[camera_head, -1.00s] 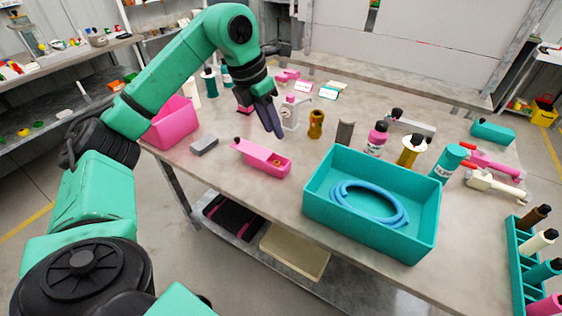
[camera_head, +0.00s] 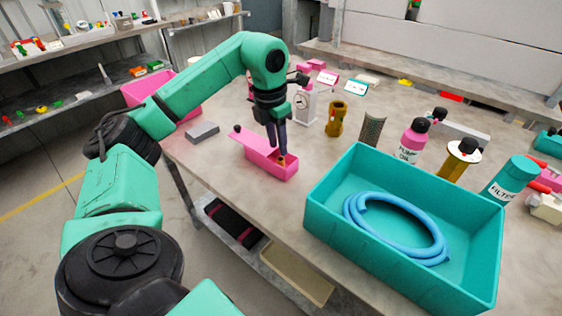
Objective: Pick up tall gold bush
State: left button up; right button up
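A small gold piece (camera_head: 282,161) shows at the right end of a long pink open box (camera_head: 262,153) on the table. My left gripper (camera_head: 277,153) points straight down over that end of the box, its dark fingertips right at the gold piece. The fingers look close together; I cannot tell whether they are around the piece or just above it. A larger gold cylinder (camera_head: 335,119) with a hole in its side stands upright on the table behind, to the right of the gripper. My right gripper is not in view.
A teal bin (camera_head: 330,223) with a blue hose (camera_head: 395,229) fills the front right. A grey block (camera_head: 202,131) and a pink bin (camera_head: 184,104) lie to the left. A white dial gauge stand (camera_head: 305,103), a pink oil bottle (camera_head: 410,143) and a teal filter (camera_head: 507,181) stand behind.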

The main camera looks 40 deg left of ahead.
aim_at(280, 159)
pick_arm(q)
jog(key=f, duration=0.5)
jog(key=shift+w+f, duration=0.4)
grip_shut()
jog(key=shift+r, duration=0.1)
jog(key=shift+r, duration=0.1)
